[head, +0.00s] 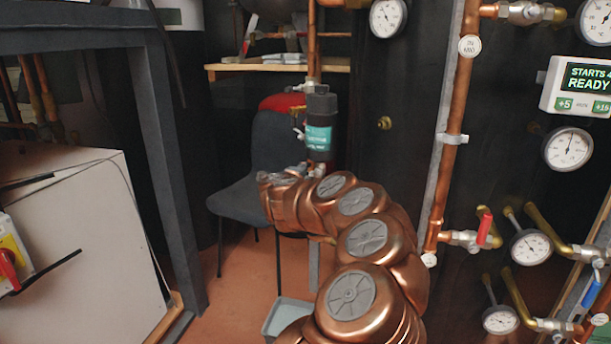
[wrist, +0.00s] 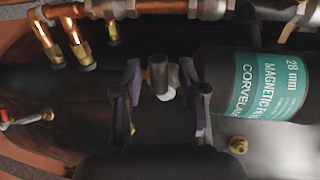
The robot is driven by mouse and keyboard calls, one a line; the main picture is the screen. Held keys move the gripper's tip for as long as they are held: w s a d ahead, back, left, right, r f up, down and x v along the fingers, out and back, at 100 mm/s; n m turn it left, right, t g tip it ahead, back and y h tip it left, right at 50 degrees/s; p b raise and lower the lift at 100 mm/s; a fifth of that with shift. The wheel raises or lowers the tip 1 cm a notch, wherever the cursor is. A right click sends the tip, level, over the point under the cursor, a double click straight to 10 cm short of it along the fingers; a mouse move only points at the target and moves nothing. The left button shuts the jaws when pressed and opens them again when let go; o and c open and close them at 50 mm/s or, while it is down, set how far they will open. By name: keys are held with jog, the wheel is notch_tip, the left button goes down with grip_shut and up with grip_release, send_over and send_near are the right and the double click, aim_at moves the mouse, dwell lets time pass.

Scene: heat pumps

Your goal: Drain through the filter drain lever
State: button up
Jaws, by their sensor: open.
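The black magnetic filter (head: 319,125) with a teal label stands upright on a copper pipe in the head view, beyond my arm. In the wrist view the filter (wrist: 255,85) lies sideways at the right. My gripper (wrist: 163,95) is open in the wrist view, with one finger on each side of a short dark post with a pale tip (wrist: 159,75). The post lies beside the filter's end; I cannot tell whether it is the drain lever or whether the fingers touch it. In the head view the fingers are not clearly visible.
A dark chair (head: 255,165) stands behind the filter. A grey tray (head: 287,316) is on the floor, partly behind my arm. Copper pipes with gauges and a red-handled valve (head: 485,227) are at the right. In the wrist view, a copper pipe (wrist: 150,8) crosses the top.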

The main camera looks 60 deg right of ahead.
jog(key=shift+a, duration=0.1)
jog(key=v, duration=1.1)
jog(key=shift+s+a+r, duration=0.2)
jog(key=shift+a, duration=0.15)
